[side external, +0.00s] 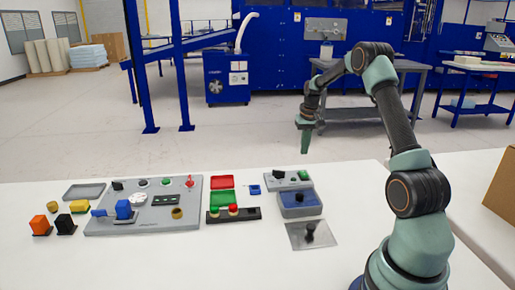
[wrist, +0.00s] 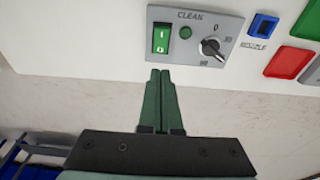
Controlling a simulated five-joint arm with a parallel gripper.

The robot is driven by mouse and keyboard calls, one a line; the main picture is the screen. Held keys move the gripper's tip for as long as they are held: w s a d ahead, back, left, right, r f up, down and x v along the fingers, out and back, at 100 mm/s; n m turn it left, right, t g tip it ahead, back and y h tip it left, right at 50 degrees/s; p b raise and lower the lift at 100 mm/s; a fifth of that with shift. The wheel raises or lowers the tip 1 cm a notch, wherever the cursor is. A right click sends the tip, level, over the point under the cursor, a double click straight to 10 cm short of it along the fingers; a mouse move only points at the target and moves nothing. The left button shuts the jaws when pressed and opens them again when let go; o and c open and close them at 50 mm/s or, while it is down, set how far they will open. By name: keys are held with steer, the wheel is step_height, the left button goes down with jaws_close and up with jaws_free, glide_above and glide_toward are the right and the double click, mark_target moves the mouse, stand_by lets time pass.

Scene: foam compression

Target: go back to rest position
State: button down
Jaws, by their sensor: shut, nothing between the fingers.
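My gripper (side external: 305,140) hangs pointing down in the side external view, raised above and beyond the far edge of the white table. It is apart from everything on the table. In the wrist view my gripper (wrist: 161,74) has its two green fingers together, with nothing between them. The fingertips appear just below the grey CLEAN panel (wrist: 168,49) in that picture, which has a green switch (wrist: 161,38) and a black knob (wrist: 211,47). The same panel (side external: 283,179) stands at the back of the table in the side external view.
A grey control board (side external: 130,218) with knobs and a red lever lies at left. Red and green trays (side external: 221,182), a blue-grey container (side external: 300,211) and a grey plate with a black knob (side external: 308,236) lie nearby. A cardboard box (side external: 500,195) stands at right. Air around the gripper is clear.

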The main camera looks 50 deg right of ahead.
steer(key=a+r+n+t, duration=0.1)
steer(key=a+r+n, duration=0.1)
steer(key=a+r, duration=0.65)
steer(key=a+r+n+t, duration=0.15)
steer(key=a+r, duration=0.35)
steer(key=a, duration=0.6)
steer(key=s+a+n+t, duration=0.1)
steer(key=s+a+n, duration=0.1)
steer(key=s+a, duration=0.3)
steer(key=s+a+n+y, duration=0.1)
steer(key=s+a+n, duration=0.2)
steer(key=s+a, duration=0.3)
steer(key=a+r, duration=0.1)
steer(key=a, duration=0.4)
steer(key=shift+a+t, duration=0.35)
